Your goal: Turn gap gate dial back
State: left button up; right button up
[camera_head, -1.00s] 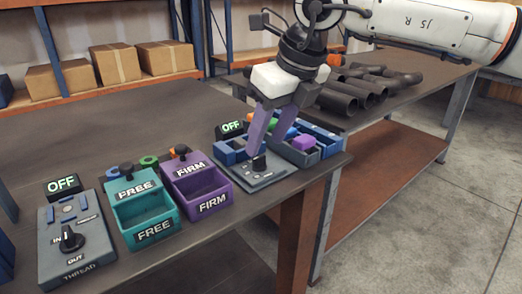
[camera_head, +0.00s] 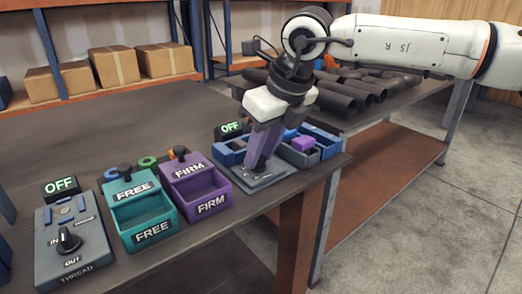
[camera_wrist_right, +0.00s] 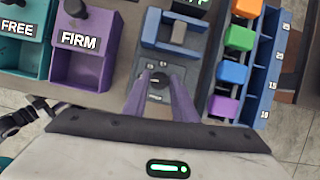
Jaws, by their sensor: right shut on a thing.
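The gap gate unit (camera_head: 272,179) is a grey-blue panel at the front right of the table, with a display (camera_head: 229,128) reading OFF above it. Its small black dial (camera_wrist_right: 159,80) shows in the right wrist view between the fingertips. My right gripper (camera_head: 259,166) reaches down from the upper right with purple fingers and is shut on the dial. In the right wrist view, the fingers (camera_wrist_right: 160,90) flank the dial from both sides. In the head view the fingers mostly hide the dial. My left gripper is not in view.
To the left stand a purple FIRM bin (camera_head: 200,184), a teal FREE bin (camera_head: 143,212) and a THREAD panel (camera_head: 72,247) with its own dial and OFF display. A blue rack (camera_wrist_right: 262,66) with coloured blocks stands right of the unit. Dark pipes (camera_head: 345,95) lie on the table behind.

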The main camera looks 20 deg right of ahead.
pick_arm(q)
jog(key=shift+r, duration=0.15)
pick_arm(e)
jog(key=n+g+y+p, duration=0.1)
jog(key=n+p, duration=0.1)
jog(key=n, duration=0.1)
jog(key=shift+d+r+n, duration=0.1)
jog(key=shift+d+n, duration=0.05)
jog(key=shift+n, duration=0.15)
jog(key=shift+w+n+g+y+p, duration=0.15)
jog(key=shift+n+g+y+p, duration=0.2)
jog(key=shift+n+p, duration=0.8)
jog(key=shift+n+g+y+p, duration=0.25)
jog(key=shift+n+p, duration=0.25)
jog(key=shift+n, duration=0.35)
jog(key=shift+n+g+p, duration=0.3)
jog(key=shift+n+p, duration=0.3)
jog(key=shift+n, duration=0.2)
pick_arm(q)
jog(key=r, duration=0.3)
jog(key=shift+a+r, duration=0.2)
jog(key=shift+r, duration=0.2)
pick_arm(e)
jog(key=shift+w+d+n, duration=0.1)
jog(key=shift+n, duration=0.2)
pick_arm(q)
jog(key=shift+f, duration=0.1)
